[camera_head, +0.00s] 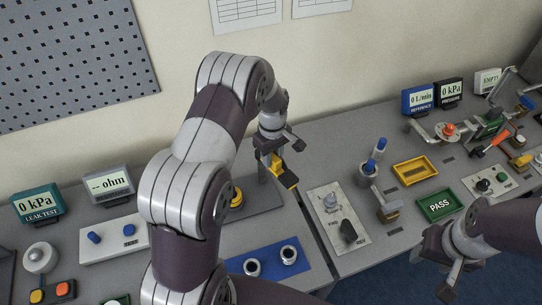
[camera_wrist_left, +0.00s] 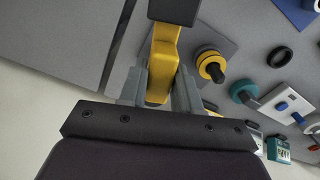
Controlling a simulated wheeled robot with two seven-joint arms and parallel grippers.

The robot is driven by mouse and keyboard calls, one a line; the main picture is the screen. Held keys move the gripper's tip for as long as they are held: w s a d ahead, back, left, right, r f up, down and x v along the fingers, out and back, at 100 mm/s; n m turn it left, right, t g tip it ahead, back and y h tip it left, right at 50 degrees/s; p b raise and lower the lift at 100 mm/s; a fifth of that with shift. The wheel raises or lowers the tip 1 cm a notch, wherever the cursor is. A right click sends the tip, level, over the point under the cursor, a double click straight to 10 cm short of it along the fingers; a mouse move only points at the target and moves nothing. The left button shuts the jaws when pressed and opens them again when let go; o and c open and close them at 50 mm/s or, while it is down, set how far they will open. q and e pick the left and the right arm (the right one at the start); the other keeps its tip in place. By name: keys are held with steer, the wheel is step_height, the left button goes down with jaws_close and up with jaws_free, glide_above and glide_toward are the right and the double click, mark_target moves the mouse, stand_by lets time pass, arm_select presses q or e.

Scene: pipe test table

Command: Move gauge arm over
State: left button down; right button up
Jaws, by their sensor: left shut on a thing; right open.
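The gauge arm (camera_head: 280,170) is a yellow bar with a dark end, raised above a grey base plate (camera_head: 262,200) at the middle of the table. My left gripper (camera_head: 276,148) is shut on it from above. In the left wrist view the yellow gauge arm (camera_wrist_left: 161,62) sits between the two grey fingers of my left gripper (camera_wrist_left: 160,90), and a dark block (camera_wrist_left: 174,10) caps its far end. A yellow and black round part (camera_head: 236,197) stands beside the arm, partly behind my left arm. My right gripper (camera_head: 458,270) is open and empty by the table's front edge.
A blue mat (camera_head: 265,275) with two metal rings lies in front. A switch panel (camera_head: 338,218), yellow tray (camera_head: 414,170) and green PASS tray (camera_head: 439,205) lie to the right. The leak test display (camera_head: 38,204) and ohm display (camera_head: 108,184) stand left.

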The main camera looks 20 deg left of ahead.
mark_target(273, 155)
stand_by(0.3)
arm_select(q)
steer(key=c, duration=0.9)
jaws_free()
step_height(273, 155, up, 6)
steer(key=b, duration=0.2)
steer(key=shift+w+r+b, duration=0.1)
steer(key=shift+r+b, duration=0.1)
steer(key=shift+b, duration=0.15)
step_height(273, 155, up, 6)
steer(key=shift+r+p, duration=0.1)
steer(key=shift+p, duration=0.95)
